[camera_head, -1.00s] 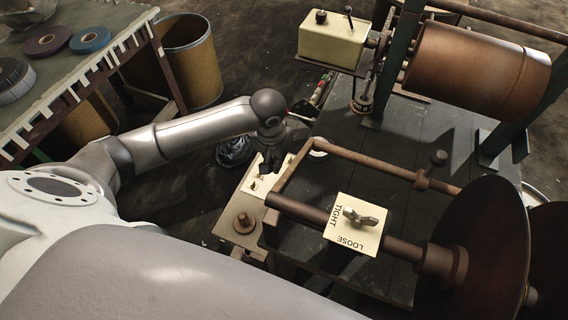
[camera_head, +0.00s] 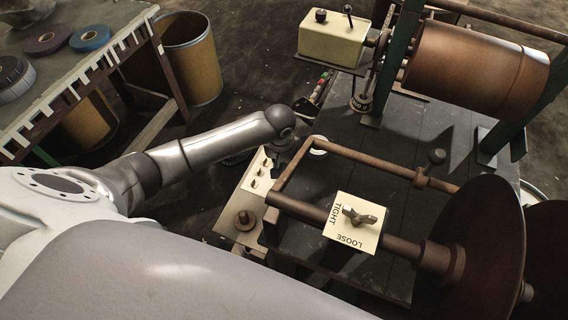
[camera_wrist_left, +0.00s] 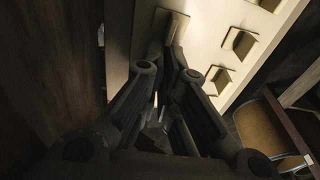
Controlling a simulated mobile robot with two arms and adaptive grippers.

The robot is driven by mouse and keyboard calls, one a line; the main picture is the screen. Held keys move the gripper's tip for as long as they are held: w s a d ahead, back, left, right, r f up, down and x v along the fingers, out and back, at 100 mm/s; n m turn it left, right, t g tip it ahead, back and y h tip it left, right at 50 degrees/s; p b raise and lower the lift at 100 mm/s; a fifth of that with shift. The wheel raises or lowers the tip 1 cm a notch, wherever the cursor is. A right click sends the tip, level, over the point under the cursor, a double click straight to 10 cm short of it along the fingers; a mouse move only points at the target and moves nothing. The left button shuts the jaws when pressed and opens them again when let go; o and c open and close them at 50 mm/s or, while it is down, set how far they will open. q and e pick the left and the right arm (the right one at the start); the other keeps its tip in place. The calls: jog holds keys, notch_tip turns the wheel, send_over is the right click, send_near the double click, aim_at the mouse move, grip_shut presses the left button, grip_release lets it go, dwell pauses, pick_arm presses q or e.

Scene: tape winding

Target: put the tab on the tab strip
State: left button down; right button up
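A cream tab strip (camera_head: 249,194) with several small raised tabs stands at the left edge of the machine in the head view. It fills the upper middle of the left wrist view (camera_wrist_left: 205,25). My left gripper (camera_wrist_left: 174,52) has its fingers drawn together at the tips. A small tan tab (camera_wrist_left: 172,27) sits at the fingertips, against or very close to the strip; contact is hard to tell. Other tabs (camera_wrist_left: 238,43) stand apart to the right. In the head view my left wrist partly hides the gripper. My right gripper is not in view.
The winding machine carries a rusty bar frame (camera_head: 363,158), a TIGHT/LOOSE plate (camera_head: 348,235) and large dark discs (camera_head: 478,245) on the right. A table edged with white tabs (camera_head: 72,98) and a yellow barrel (camera_head: 190,60) stand at the left.

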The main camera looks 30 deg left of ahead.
pick_arm(q)
jog(key=shift+f, duration=0.2)
jog(key=c, duration=1.6)
grip_release()
jog(key=shift+r, duration=0.1)
jog(key=shift+c, duration=0.2)
jog(key=shift+r, duration=0.45)
notch_tip(320, 180, up, 11)
jog(key=s, duration=0.1)
jog(key=shift+s+r+b, duration=0.15)
jog(key=shift+s+b, duration=0.05)
jog(key=shift+b, duration=0.15)
